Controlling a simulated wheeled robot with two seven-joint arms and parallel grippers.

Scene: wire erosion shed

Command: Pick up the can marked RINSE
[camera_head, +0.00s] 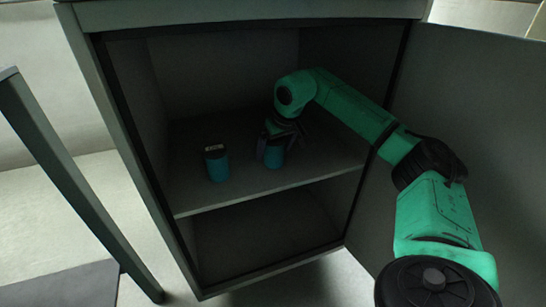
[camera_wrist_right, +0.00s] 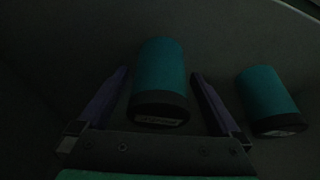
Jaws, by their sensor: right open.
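Two teal cans with dark tops stand on the cabinet's shelf. The left can (camera_head: 217,167) has a pale label on its top edge, too small to read. The other can (camera_head: 274,158) stands to its right, partly hidden by my right gripper (camera_head: 272,143). In the right wrist view this can (camera_wrist_right: 160,72) lies between the two spread fingers of my right gripper (camera_wrist_right: 159,76), with visible gaps on both sides. Its pale label is too dark to read. The left can also shows in the wrist view (camera_wrist_right: 266,94), outside the fingers. My left gripper is not in view.
The shelf (camera_head: 300,176) is inside an open grey cabinet with side walls close around it. The open door (camera_head: 470,130) stands on the right, near my right arm. A lower compartment (camera_head: 265,235) looks empty. A grey table leg (camera_head: 75,185) stands at the left.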

